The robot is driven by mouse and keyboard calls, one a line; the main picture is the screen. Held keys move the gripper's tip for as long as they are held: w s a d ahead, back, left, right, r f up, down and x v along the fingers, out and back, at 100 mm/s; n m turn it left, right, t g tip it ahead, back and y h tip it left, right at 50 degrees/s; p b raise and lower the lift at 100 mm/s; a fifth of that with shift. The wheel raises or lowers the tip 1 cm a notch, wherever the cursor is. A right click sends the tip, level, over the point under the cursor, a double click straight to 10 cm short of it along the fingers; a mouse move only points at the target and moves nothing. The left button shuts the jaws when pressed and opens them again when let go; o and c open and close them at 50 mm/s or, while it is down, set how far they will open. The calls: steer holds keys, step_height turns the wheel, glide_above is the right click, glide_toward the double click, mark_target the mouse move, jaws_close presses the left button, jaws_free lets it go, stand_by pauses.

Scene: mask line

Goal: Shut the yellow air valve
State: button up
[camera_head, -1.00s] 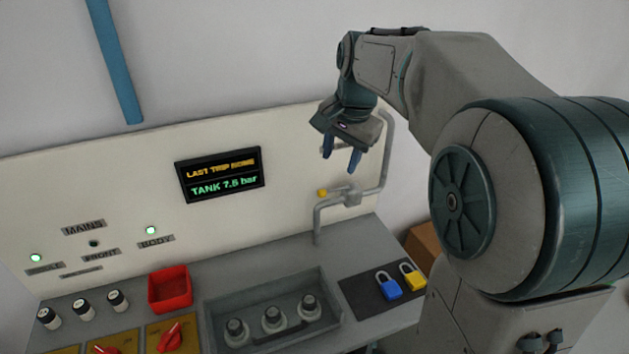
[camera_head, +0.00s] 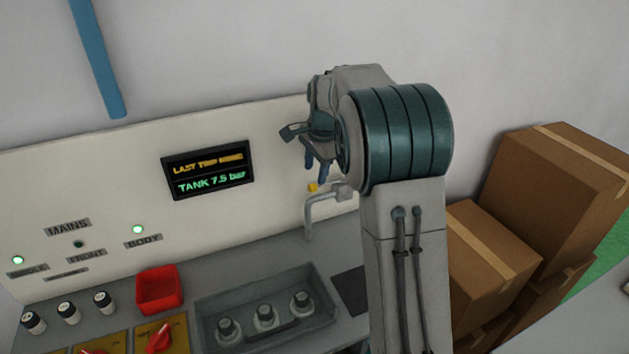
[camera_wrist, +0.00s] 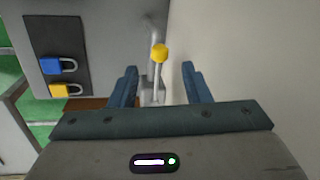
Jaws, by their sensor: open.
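The yellow air valve knob (camera_head: 312,187) sits on a grey pipe (camera_head: 310,215) at the right end of the cream panel. In the wrist view the yellow knob (camera_wrist: 159,53) tops a thin lever, with the grey valve body (camera_wrist: 152,90) behind it. My gripper (camera_head: 316,178) is just above the knob in the head view, fingers pointing down. In the wrist view my gripper (camera_wrist: 160,80) is open and empty, its blue fingers either side of the lever's line. Whether the knob lies between the fingertips in depth I cannot tell. My arm hides part of the pipe.
A display (camera_head: 209,170) reads TANK 7.5 bar. A blue padlock (camera_wrist: 57,65) and a yellow padlock (camera_wrist: 66,90) lie on a dark mat (camera_wrist: 60,40). A red bin (camera_head: 158,289) and grey tray (camera_head: 330,318) are on the bench. Cardboard boxes (camera_head: 560,190) stand at right.

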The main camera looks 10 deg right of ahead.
mark_target(314, 185)
steer(key=shift+w+a+f, duration=0.1)
steer(key=shift+w+f, duration=0.05)
steer(key=shift+f, duration=0.7)
steer(key=shift+w+f, duration=0.2)
steer(key=shift+f, duration=0.7)
steer(key=shift+w+a+f, duration=0.1)
steer(key=shift+w+f, duration=0.05)
steer(key=shift+f, duration=0.7)
jaws_close()
